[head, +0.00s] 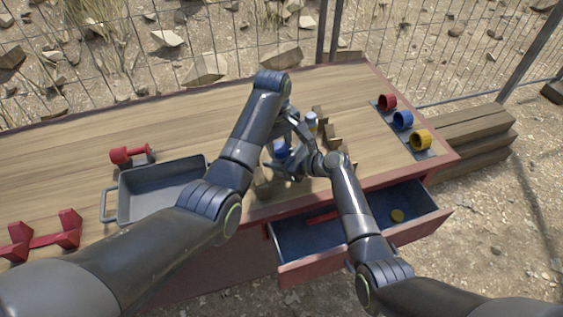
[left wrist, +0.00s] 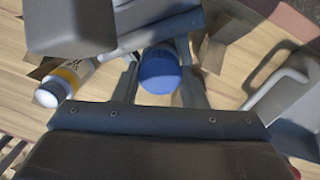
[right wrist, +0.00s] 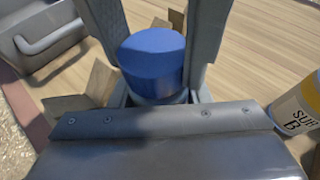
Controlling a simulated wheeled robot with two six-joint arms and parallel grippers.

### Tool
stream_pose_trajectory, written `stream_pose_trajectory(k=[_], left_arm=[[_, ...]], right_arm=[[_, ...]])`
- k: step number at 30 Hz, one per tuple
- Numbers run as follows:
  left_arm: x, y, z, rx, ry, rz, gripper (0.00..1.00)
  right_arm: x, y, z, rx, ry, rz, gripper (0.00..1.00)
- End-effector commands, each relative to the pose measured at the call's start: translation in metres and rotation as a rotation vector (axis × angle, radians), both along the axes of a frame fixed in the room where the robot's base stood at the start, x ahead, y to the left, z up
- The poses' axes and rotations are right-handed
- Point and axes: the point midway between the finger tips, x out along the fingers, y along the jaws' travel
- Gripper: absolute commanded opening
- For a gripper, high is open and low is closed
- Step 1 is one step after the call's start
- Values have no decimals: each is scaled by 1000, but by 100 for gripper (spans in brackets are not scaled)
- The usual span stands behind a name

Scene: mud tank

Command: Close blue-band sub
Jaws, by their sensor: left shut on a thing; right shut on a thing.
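A blue cylinder-shaped piece (head: 281,149), like a cap, is upright near the middle of the workbench. My left gripper (head: 291,140) and my right gripper (head: 290,163) meet around it, both shut. The blue piece is between the fingers in the left wrist view (left wrist: 160,72) and in the right wrist view (right wrist: 152,62). A greyish part shows just below it in the right wrist view; the rest is hidden by the fingers. I cannot tell which gripper holds the blue part and which the body under it.
A yellow-banded bottle marked SUB B (right wrist: 298,112) stands close beside the grippers, among wooden blocks (head: 332,133). A grey tray (head: 125,195) is left. Red, blue (head: 403,119) and yellow cups line the right end. An open drawer (head: 433,212) juts out in front.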

Motion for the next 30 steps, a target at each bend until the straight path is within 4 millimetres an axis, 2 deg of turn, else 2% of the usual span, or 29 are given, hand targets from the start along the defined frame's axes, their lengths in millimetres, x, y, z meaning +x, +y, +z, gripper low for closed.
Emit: stream_pose_trajectory(k=[6,15,16,20,27,30], left_arm=[[0,0,0,7,-11,-173,11],[0,1,0,9,-12,-188,11],[0,1,0,9,-12,-187,41],[0,1,0,9,-12,-187,58],[0,0,0,6,-13,-187,60],[0,0,7,6,-15,-188,60]], right_arm=[[0,0,0,-1,0,-1,0],[0,-1,0,-1,0,-1,0],[0,-1,0,-1,0,-1,0],[0,-1,0,-1,0,-1,0],[0,0,0,0,0,0,0],[0,0,0,0,0,0,0]])
